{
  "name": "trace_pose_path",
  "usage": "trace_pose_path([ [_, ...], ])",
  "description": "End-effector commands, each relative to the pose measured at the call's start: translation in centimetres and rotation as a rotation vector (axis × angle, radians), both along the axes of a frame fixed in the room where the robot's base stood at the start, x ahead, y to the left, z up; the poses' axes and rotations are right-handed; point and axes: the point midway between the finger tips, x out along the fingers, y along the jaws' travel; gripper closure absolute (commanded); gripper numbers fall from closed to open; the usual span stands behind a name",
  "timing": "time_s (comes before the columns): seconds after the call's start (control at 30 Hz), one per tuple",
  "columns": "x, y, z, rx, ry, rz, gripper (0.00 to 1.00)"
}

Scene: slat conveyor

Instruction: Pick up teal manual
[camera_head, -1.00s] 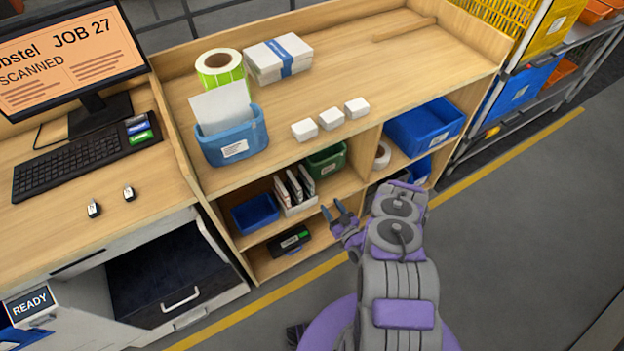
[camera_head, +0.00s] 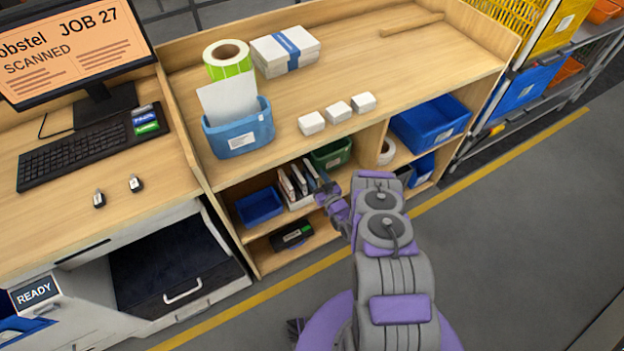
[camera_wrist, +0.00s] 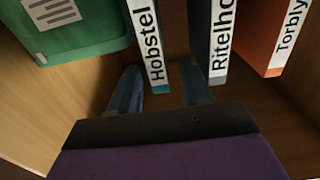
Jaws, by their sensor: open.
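The teal manual (camera_wrist: 147,42) stands upright in the wrist view with a white spine label reading "Hobstel" and a teal lower edge. My gripper (camera_wrist: 162,84) is open, one finger on each side of that spine's lower end; I cannot tell whether either finger touches it. The "Ritelho" manual (camera_wrist: 219,40) is just right of it, close to the right finger, and the orange "Torbly" manual (camera_wrist: 274,42) is farther right. In the head view my gripper (camera_head: 322,186) is at the front of the row of manuals (camera_head: 293,183) and partly hides it.
A green bin (camera_wrist: 85,42) is close left of the teal manual in the wrist view. In the head view, a blue bin (camera_head: 260,207) is left of the manuals, the wooden shelf (camera_head: 390,75) top overhangs them, and a black device (camera_head: 292,235) lies below.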

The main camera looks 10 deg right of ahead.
Motion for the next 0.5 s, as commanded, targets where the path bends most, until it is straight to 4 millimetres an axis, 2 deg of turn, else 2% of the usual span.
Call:
trace_pose_path([
  [0.3,3.9,0.6,0.1,0.008,-0.001,0.001,0.52],
  [0.5,4.6,0.8,0.4,0.010,-0.001,-0.001,0.52],
])
